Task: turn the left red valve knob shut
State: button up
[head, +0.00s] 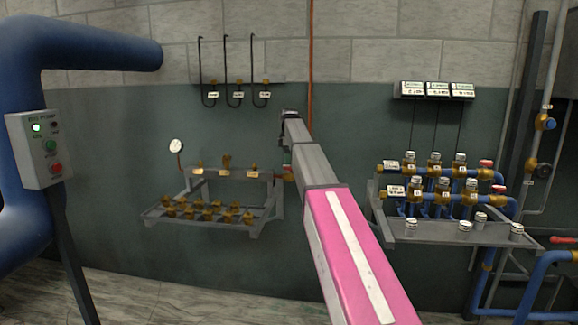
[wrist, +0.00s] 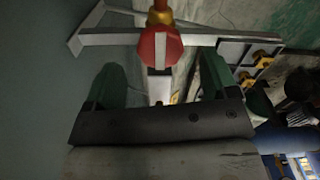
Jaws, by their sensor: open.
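The left red valve knob (head: 287,167) is at the right end of the brass manifold on the left wall rack, partly hidden behind my arm in the head view. In the wrist view the red knob (wrist: 160,47) shows as a faceted red disc with a grey bar across it, on a brass valve body (wrist: 160,18). My gripper (wrist: 161,72) is open and empty, its two dark green fingers on either side of the knob's line and apart from it. The knob sits just beyond the fingertips. In the head view the fingers cannot be made out.
The left rack (head: 215,218) carries several brass fittings and a gauge (head: 176,146). A right rack (head: 450,233) holds blue pipes with two more red knobs (head: 486,163). A control box (head: 40,148) and large blue pipe (head: 100,50) stand at the left.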

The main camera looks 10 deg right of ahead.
aim_at(289, 169)
jog(key=shift+f, duration=1.65)
jog(key=c, duration=0.9)
jog(key=shift+c, duration=0.2)
